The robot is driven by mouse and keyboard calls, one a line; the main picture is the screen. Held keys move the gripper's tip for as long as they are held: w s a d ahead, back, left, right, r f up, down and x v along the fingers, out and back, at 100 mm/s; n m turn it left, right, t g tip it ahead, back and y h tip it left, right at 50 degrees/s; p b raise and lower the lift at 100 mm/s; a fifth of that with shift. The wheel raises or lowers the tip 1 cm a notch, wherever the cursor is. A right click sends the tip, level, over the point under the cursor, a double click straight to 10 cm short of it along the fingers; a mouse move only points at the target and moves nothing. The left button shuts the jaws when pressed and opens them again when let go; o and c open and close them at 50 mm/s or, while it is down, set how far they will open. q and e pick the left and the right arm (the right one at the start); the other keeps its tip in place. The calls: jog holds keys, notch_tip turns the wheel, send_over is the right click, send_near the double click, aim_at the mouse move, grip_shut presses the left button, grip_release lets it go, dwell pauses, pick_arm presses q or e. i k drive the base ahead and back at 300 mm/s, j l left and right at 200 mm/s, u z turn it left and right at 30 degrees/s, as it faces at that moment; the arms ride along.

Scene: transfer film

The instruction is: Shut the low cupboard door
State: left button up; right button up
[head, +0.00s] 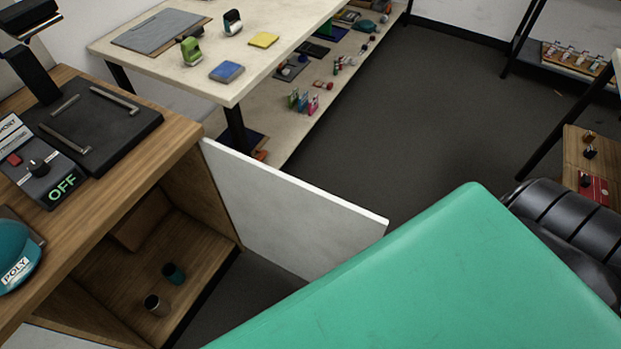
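The low cupboard (205,200) is a wooden cabinet at the left of the head view, with its front open. Its white door (285,215) stands swung wide open, joined near the cupboard's far front corner and reaching out to the right over the floor. Inside are a dark cup with a pale top (156,305) and a teal cup (173,273). Another white panel edge (60,338) shows at the bottom left; I cannot tell if it is a second door. Neither of my grippers is in view.
The cupboard top holds a control box reading OFF (42,172), a black plate (100,125) and a teal round object (15,255). A pale table (180,65) stands behind the door. Dark floor (420,110) is clear beyond it.

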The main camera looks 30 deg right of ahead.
aim_at(304, 229)
jog(key=l+u, duration=0.2)
jog(key=l, duration=0.2)
jog(key=k+l+u, duration=0.2)
jog(key=l, duration=0.25)
jog(key=l+u, duration=0.2)
jog(key=l, duration=0.2)
jog(key=k+l+u, duration=0.2)
jog(key=l, duration=0.2)
jog(key=l+u, duration=0.2)
jog(key=l, duration=0.2)
jog(key=k+l+u, duration=0.2)
jog(key=l+u, duration=0.2)
jog(key=l, duration=0.25)
jog(key=l+u, duration=0.2)
jog(key=l, duration=0.25)
jog(key=k+l+u, duration=0.2)
jog(key=l, duration=0.25)
jog(key=l+u, duration=0.2)
jog(key=l, duration=0.25)
jog(key=k, duration=0.05)
